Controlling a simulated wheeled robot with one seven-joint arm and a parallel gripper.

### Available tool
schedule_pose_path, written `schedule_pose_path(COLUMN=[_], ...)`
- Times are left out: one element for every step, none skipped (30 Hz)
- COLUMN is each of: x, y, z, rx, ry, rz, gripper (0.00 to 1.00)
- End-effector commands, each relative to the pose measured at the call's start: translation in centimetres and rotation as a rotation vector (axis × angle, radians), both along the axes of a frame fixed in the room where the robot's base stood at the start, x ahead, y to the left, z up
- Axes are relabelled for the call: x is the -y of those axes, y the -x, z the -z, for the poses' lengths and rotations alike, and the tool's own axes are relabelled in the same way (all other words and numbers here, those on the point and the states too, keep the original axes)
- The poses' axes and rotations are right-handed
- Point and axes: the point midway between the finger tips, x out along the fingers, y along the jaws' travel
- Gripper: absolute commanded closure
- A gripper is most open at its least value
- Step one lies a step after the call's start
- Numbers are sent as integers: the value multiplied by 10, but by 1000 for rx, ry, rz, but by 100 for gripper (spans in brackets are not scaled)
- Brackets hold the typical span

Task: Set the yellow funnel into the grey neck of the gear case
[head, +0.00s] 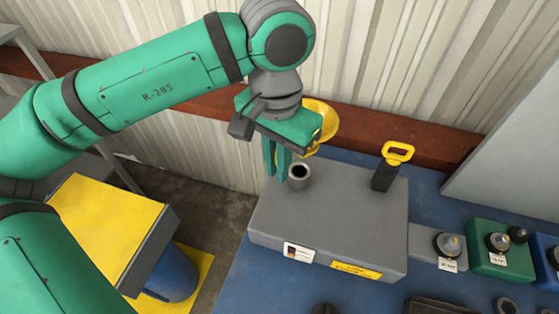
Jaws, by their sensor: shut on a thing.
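The grey gear case (335,220) stands on the blue bench. Its short grey neck (299,177) rises from the left part of its top, with a dark open mouth. The yellow funnel (325,117) is at my gripper (277,158), partly hidden behind the gripper body, its wide bowl showing above and to the right of the neck. My gripper is shut on the funnel, with its green fingers pointing down just left of the neck in the picture. The exact grip point and the funnel's spout are hidden. I cannot tell how high the funnel is above the case.
A dark post with a yellow handle (397,152) stands at the case's right rear. Units with knobs (498,244) line the blue bench (420,205) to the right. A red-brown beam (420,148) runs along the corrugated wall. A yellow-topped stand (105,225) is at left.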

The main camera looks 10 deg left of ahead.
Motion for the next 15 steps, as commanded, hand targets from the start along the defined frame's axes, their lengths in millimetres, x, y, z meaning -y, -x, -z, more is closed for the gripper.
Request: schedule_pose_path(x=[-1,-1,-2,-2,-2,-2,-1,-1,-1,-1,-1,-1,-1,-1,-1], y=[0,0,0,0,0,0,0,0,0,0,0,0,0,0,0], z=[3,5,8,10,12,15,18,20,23,25,28,31,33,35,39], rx=[0,0,0,0,0,-1,0,-1,-1,0,0,0,0,0,0], ry=[0,0,0,-1,-1,0,0,1,1,0,0,-1,-1,0,0], rz=[-3,-4,-5,-6,-6,-6,-6,-6,-5,-5,-5,-5,-5,-5,-5], gripper=[100,100,100,100,100,100,100,100,100,100,100,100,100,100,100])
